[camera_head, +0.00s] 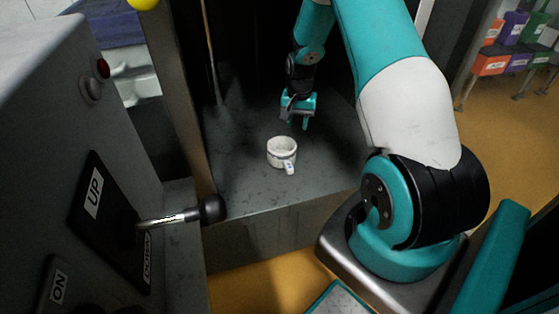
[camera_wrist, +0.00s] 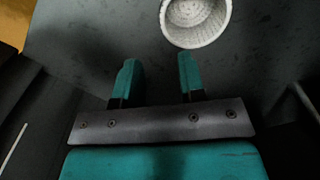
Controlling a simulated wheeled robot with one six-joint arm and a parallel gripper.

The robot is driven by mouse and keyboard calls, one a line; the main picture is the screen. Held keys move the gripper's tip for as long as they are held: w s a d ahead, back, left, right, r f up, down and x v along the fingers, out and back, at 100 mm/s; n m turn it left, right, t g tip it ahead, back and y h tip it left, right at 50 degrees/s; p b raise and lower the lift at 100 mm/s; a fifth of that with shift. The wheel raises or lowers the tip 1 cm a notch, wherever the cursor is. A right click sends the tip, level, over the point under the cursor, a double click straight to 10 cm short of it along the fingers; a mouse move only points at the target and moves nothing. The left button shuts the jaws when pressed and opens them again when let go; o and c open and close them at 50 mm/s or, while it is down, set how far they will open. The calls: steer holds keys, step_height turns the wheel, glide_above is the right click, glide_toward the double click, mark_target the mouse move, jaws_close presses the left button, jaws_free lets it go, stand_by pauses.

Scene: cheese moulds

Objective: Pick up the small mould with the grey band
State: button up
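A small white round mould (camera_head: 282,155) stands upright on the dark grey surface in the head view, with a small pale tab at its front. I cannot clearly make out a grey band on it. In the wrist view the mould (camera_wrist: 196,22) is at the top edge, partly cut off, and I look into its open, empty, textured inside. My gripper (camera_head: 298,122) is above the surface, behind the mould in the head view and apart from it. In the wrist view my gripper (camera_wrist: 158,74) has its two teal fingers spread with nothing between them.
The mould's dark grey bench (camera_head: 240,185) is otherwise mostly clear. On the left a grey machine panel (camera_head: 70,150) has a lever with a black knob (camera_head: 212,208) sticking out towards the bench. A shelf with coloured boxes (camera_head: 492,64) stands far right.

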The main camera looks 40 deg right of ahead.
steer(key=b, duration=0.1)
glide_above(295, 161)
steer(key=f, duration=0.8)
steer(key=shift+d+f, duration=0.35)
steer(key=f, duration=0.4)
steer(key=f+b, duration=0.1)
steer(key=f, duration=0.1)
steer(key=shift+w+a, duration=0.1)
steer(key=shift+w, duration=0.2)
steer(key=shift+r, duration=0.1)
jaws_close()
